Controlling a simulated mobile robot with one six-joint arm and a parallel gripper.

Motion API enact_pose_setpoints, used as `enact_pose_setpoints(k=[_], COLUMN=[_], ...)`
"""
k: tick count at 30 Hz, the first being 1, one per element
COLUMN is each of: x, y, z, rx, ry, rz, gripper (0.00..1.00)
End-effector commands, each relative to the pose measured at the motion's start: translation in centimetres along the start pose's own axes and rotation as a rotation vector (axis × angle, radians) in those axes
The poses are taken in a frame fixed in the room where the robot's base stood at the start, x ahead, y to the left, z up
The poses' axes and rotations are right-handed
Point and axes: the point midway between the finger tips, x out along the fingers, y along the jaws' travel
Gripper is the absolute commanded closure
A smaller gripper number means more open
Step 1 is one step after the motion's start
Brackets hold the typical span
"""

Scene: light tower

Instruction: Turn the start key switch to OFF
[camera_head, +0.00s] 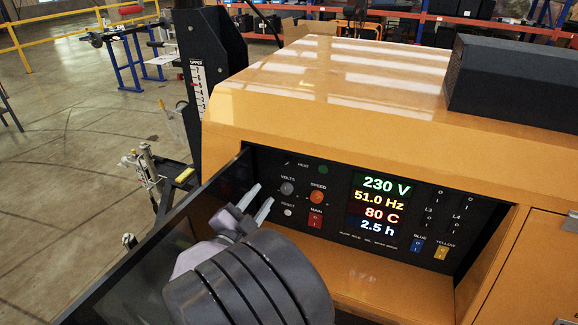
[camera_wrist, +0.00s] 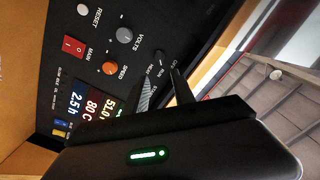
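The start key switch (camera_wrist: 161,58) is a small dark switch near the edge of the black control panel (camera_wrist: 95,30). Small labels, including OFF, RUN and HEAT, sit around it in the wrist view. It shows as a small mark near the panel's upper left corner in the head view (camera_head: 287,163). I cannot tell clearly which label it points to. My gripper (camera_wrist: 160,80) is open and empty, its two fingertips apart, with the switch between and just beyond them in the wrist view. In the head view my gripper (camera_head: 257,197) is left of the panel's knobs. Contact with the switch is not visible.
The grey VOLTS knob (camera_head: 287,188), orange SPEED knob (camera_head: 317,197) and red MAIN switch (camera_head: 315,219) are close by. A lit display (camera_head: 380,205) reads 230 V, 51.0 Hz, 80 C, 2.5 h. A dark open door (camera_head: 150,255) stands left of the recessed panel.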

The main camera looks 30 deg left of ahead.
Motion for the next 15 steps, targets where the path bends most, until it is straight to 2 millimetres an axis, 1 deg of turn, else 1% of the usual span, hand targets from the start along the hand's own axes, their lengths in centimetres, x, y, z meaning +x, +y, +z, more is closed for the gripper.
enact_pose_setpoints(k=[1,3,9,12,15], x=[1.3,3.1,8.0,10.1,11.6], y=[0.2,0.3,0.2,0.2,0.1], z=[0.0,0.1,0.0,0.0,0.0], rx=[0.001,0.001,0.001,-0.001,0.000], ry=[0.003,0.002,0.002,0.001,0.000], rz=[0.002,0.003,0.001,0.001,0.001], gripper=[0.69,0.69,0.69,0.69,0.69])
